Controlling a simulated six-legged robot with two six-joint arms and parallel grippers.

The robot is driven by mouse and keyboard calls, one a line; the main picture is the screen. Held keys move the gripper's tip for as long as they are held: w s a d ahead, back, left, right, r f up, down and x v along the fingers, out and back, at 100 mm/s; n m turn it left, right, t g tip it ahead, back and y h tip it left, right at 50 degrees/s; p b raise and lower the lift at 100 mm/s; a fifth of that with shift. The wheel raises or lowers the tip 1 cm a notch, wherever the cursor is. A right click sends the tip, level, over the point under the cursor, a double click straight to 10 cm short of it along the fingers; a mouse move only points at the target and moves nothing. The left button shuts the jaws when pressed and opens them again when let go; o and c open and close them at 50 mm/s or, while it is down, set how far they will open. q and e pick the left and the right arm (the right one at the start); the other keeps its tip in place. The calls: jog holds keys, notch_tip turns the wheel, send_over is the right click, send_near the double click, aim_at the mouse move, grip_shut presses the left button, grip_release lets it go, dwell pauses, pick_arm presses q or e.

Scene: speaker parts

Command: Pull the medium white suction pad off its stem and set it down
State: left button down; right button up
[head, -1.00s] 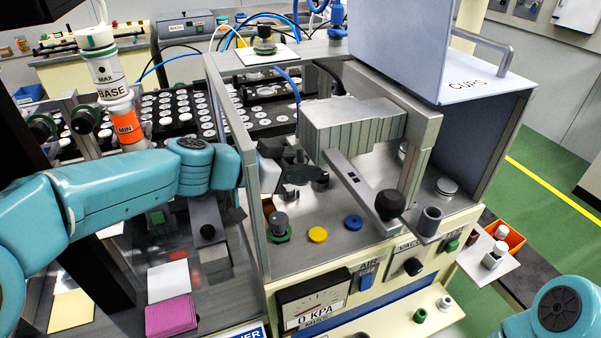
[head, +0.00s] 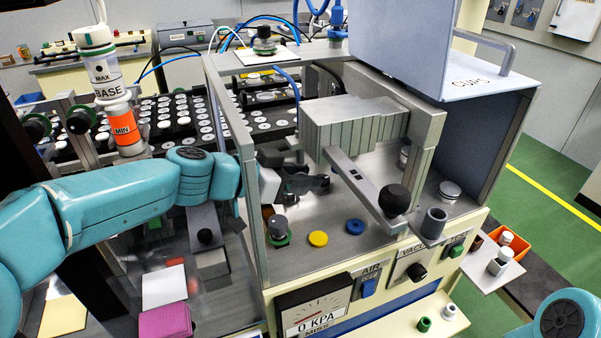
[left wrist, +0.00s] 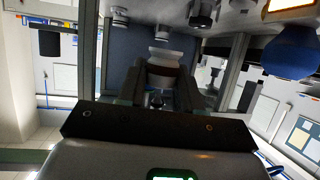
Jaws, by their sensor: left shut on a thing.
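My left gripper (head: 308,182) reaches in from the left under the ribbed grey block of the bench rig. In the left wrist view its two dark fingers (left wrist: 162,85) are shut on a pale, flared piece (left wrist: 165,54), which looks like the white suction pad. A brownish band shows below the pale part, between the fingers. In the head view the fingers and the frame hide this piece, and I cannot tell whether it is still on a stem. My right gripper is out of view; only a teal part of my right arm shows at the lower right.
A yellow disc (head: 318,238), a blue disc (head: 355,227) and a dark knob on a green base (head: 278,229) stand on the deck. A metal post (head: 247,175) rises close to my left wrist. A bar with a black ball (head: 394,199) crosses the rig's front.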

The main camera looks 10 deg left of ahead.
pick_arm(q)
jog(key=shift+s, duration=0.1)
jog(key=shift+s+a+f+b, duration=0.1)
jog(key=shift+s+a+b, duration=0.2)
jog(key=shift+a+b, duration=0.15)
jog(key=s+a+b, duration=0.3)
jog(key=s+a, duration=0.1)
jog(key=a, duration=0.1)
jog(key=shift+s, duration=0.35)
dwell(0.4)
